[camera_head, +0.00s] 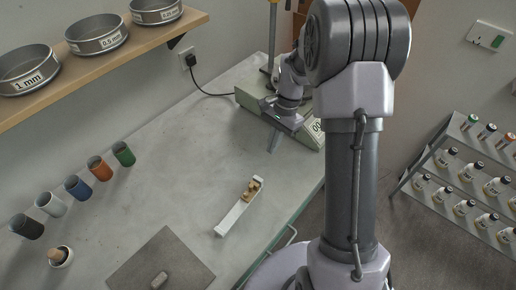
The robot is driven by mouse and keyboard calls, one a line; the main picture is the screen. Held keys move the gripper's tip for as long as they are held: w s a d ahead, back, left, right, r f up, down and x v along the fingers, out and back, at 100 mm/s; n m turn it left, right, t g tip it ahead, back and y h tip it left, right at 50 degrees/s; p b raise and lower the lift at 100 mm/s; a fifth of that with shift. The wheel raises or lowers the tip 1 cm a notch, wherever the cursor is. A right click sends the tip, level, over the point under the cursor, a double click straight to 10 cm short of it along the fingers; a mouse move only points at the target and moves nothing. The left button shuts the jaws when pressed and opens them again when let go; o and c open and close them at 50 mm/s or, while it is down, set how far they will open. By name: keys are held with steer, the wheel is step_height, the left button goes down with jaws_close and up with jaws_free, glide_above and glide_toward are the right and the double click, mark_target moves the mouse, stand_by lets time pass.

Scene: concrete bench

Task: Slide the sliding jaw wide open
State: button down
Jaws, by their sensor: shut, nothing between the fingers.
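A long narrow white rail (229,219) lies at a slant on the concrete bench, in the middle of the view. Tan wooden jaw pieces (252,190) sit close together near its far, upper-right end. I cannot clearly tell which piece is the sliding jaw or how wide the gap is. My gripper (272,145) is shut and empty, pointing down above the bench behind the rail, in front of the scale. It is apart from the jaw pieces.
A pale green scale (250,97) stands behind my gripper. Coloured cups (76,187) line the left wall side. A grey mat (150,262) lies at the front. Sieves (97,34) stand on a wooden shelf (110,62). A bottle rack (465,180) is right. Bench left of the rail is clear.

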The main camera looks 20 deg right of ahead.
mark_target(255, 184)
steer(key=b+x, duration=0.3)
steer(key=x, duration=0.6)
steer(key=shift+s+a+f, duration=0.1)
steer(key=shift+f, duration=0.1)
steer(key=a, duration=0.1)
steer(key=s+a+b, duration=0.1)
steer(key=a, duration=0.1)
steer(key=shift+s+f, duration=0.25)
steer(key=shift+s, duration=0.05)
steer(key=shift+a, duration=0.25)
steer(key=shift+s, duration=0.1)
steer(key=s+a, duration=0.1)
steer(key=s+a+b, duration=0.1)
steer(key=a, duration=0.1)
steer(key=s+a, duration=0.2)
steer(key=shift+a, duration=0.25)
steer(key=shift+w+r, duration=0.1)
